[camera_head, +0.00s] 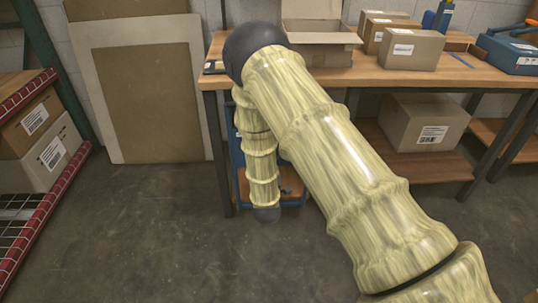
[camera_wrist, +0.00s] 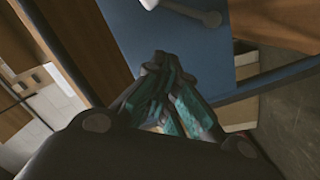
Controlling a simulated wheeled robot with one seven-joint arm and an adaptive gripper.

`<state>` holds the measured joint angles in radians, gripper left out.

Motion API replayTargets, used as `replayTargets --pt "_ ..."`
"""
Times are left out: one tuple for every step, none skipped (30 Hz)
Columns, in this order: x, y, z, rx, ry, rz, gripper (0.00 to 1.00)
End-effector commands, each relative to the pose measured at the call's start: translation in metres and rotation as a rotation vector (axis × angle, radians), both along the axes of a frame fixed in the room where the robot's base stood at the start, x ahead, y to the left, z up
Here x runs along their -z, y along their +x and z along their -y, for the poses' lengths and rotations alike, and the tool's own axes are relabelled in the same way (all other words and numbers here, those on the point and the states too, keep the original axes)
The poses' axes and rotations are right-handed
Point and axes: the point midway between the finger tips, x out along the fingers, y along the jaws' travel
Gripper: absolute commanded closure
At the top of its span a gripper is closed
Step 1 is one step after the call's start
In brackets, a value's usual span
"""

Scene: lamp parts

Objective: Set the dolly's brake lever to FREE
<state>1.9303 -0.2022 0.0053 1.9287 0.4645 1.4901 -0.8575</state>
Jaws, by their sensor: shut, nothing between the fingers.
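The dolly (camera_head: 298,203) is blue with an orange-brown deck. In the head view it stands on the floor by the workbench, largely hidden behind my arm. In the wrist view a blue panel (camera_wrist: 190,45), apparently part of the dolly, fills the upper middle. A grey lever-like bar with a rounded end (camera_wrist: 210,18) crosses its top edge; I cannot tell for certain that it is the brake lever, and no FREE marking is readable. My gripper (camera_wrist: 165,66) is shut and empty, its tips in front of the blue panel and below the bar. Contact cannot be told.
The wooden workbench (camera_head: 460,74) carries cardboard boxes (camera_head: 411,50) and a blue case (camera_head: 510,52). Another box (camera_head: 423,122) sits on its lower shelf. A red-edged rack (camera_head: 30,225) stands at the left, and panels (camera_head: 150,95) lean on the wall. The floor at left centre is clear.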

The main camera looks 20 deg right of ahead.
Motion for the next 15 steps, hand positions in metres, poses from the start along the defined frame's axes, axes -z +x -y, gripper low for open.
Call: replayTargets --pt "0.000 -0.007 -0.002 -0.001 0.000 -0.002 1.00" --pt "0.000 -0.010 -0.003 0.000 0.000 -0.002 1.00" --pt "-0.001 -0.013 -0.004 -0.001 0.000 -0.001 1.00" --pt "-0.001 -0.016 -0.005 -0.001 0.000 -0.001 1.00" --pt "-0.001 -0.018 -0.005 0.001 0.000 -0.001 1.00" --pt "-0.001 -0.021 -0.005 0.001 0.000 -0.001 1.00" --pt "-0.001 -0.022 -0.006 0.001 0.000 -0.001 1.00" --pt "-0.001 -0.023 -0.006 0.001 0.001 0.000 1.00" --pt "-0.001 -0.024 -0.006 0.001 0.001 0.000 1.00" --pt "-0.001 -0.024 -0.007 0.001 0.001 0.000 1.00" --pt "-0.001 -0.024 -0.007 0.001 0.001 0.000 1.00" --pt "-0.001 -0.025 -0.007 0.001 0.001 0.000 1.00" --pt "-0.001 -0.025 -0.007 0.001 0.001 0.000 1.00" --pt "-0.001 -0.025 -0.007 0.001 0.001 0.000 1.00" --pt "-0.001 -0.024 -0.007 0.001 0.001 0.000 1.00"
